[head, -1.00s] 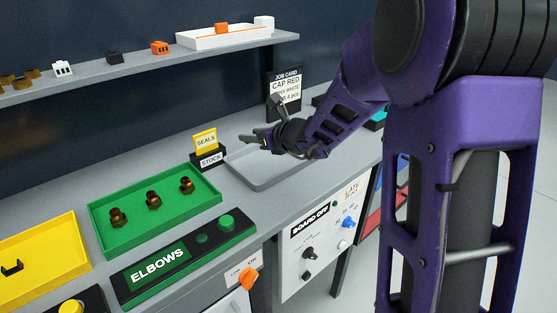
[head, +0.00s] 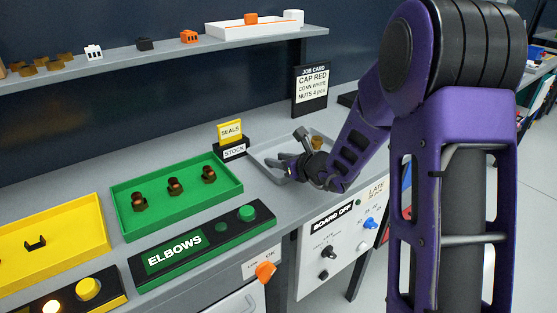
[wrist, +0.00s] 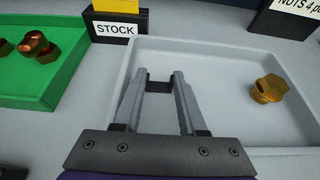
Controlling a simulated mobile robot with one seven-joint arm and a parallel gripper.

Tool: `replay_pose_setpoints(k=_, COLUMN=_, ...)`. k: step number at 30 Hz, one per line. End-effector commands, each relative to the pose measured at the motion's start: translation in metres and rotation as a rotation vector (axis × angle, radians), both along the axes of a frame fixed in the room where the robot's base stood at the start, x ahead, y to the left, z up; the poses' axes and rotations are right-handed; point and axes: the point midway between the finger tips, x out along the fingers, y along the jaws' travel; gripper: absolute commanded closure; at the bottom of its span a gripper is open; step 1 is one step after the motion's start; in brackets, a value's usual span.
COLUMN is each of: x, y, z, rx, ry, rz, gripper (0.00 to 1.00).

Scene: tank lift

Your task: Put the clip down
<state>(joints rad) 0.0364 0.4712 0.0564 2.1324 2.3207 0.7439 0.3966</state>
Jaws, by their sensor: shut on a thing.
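A small black clip (wrist: 159,86) sits between the fingertips of my gripper (wrist: 160,80) in the wrist view. My gripper is shut on it, over the left part of a grey tray (wrist: 228,54). I cannot tell whether the clip touches the tray floor. In the head view my gripper (head: 285,166) is at the tray's front-left part, and the clip is too small to make out there. A brass fitting (wrist: 269,89) lies in the tray to the right of the gripper, apart from it. It also shows in the head view (head: 318,143).
A green tray (head: 128,208) with brass elbows is to the left. A yellow tray (head: 75,240) holds another black clip (head: 36,243). The STOCK block (head: 235,151) stands behind the grey tray's left corner. A job card (head: 312,88) stands behind it.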

Motion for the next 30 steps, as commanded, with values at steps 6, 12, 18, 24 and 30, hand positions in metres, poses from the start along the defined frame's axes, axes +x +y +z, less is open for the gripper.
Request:
replay_pose_setpoints(k=6, x=0.000, y=0.000, z=-0.003, rx=0.000, ry=0.000, rz=0.000, gripper=0.47)
replay_pose_setpoints(k=12, x=0.000, y=0.000, z=-0.003, rx=0.000, ry=0.000, rz=0.000, gripper=0.47)
replay_pose_setpoints(k=18, x=-0.002, y=-0.002, z=0.003, rx=0.000, ry=0.000, rz=-0.001, gripper=0.47)
replay_pose_setpoints(k=24, x=-0.031, y=-0.023, z=0.019, rx=0.000, ry=-0.001, rz=-0.005, gripper=0.47)
replay_pose_setpoints(k=30, x=-0.065, y=-0.045, z=0.035, rx=0.000, ry=-0.001, rz=-0.003, gripper=0.47)
